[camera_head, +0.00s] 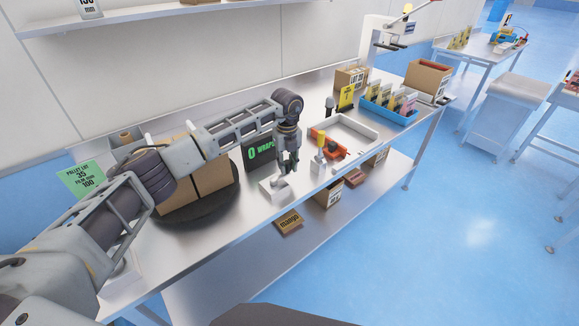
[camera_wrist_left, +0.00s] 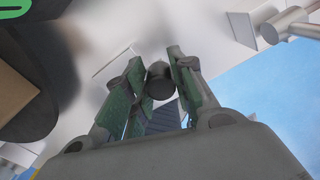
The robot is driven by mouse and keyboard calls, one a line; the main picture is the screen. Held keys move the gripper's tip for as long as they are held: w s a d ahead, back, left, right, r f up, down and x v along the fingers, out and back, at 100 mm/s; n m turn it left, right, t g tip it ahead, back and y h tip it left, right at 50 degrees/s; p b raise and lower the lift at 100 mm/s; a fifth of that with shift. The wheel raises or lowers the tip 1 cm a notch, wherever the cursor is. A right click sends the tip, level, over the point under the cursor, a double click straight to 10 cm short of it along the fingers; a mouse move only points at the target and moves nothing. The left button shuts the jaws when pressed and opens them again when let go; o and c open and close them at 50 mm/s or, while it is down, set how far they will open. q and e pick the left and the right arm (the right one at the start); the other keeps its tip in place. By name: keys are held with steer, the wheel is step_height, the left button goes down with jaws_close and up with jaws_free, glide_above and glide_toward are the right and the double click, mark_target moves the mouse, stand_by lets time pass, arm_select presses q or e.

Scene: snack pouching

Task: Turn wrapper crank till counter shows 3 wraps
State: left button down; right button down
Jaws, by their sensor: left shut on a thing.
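The counter (camera_head: 258,152) is a dark panel with green figures reading "0 WRAPS", partly behind my left arm. My left gripper (camera_head: 284,168) points down beside it, over a light grey block (camera_head: 270,188) on the table. In the left wrist view the gripper (camera_wrist_left: 158,82) is shut on a dark round knob (camera_wrist_left: 159,80), which looks like the crank handle. The rest of the crank is mostly hidden by the gripper. Brown cartons (camera_head: 214,176) stand on a dark round turntable (camera_head: 205,211) to the left. My right gripper is not in view.
A green sign (camera_head: 82,178) stands at the left. A mango packet (camera_head: 289,221) is on the lower shelf.

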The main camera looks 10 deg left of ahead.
arm_select(q)
steer(key=n, duration=0.1)
steer(key=w+a+n, duration=0.1)
steer(key=n, duration=0.1)
steer(key=shift+a+r, duration=0.1)
steer(key=shift+a, duration=0.2)
steer(key=shift+w+a+n+p, duration=0.15)
steer(key=shift+a+n+p, duration=0.4)
steer(key=shift+n, duration=0.95)
steer(key=shift+a, duration=0.1)
steer(key=c, duration=1.2)
jaws_free()
steer(key=shift+r, duration=5.9)
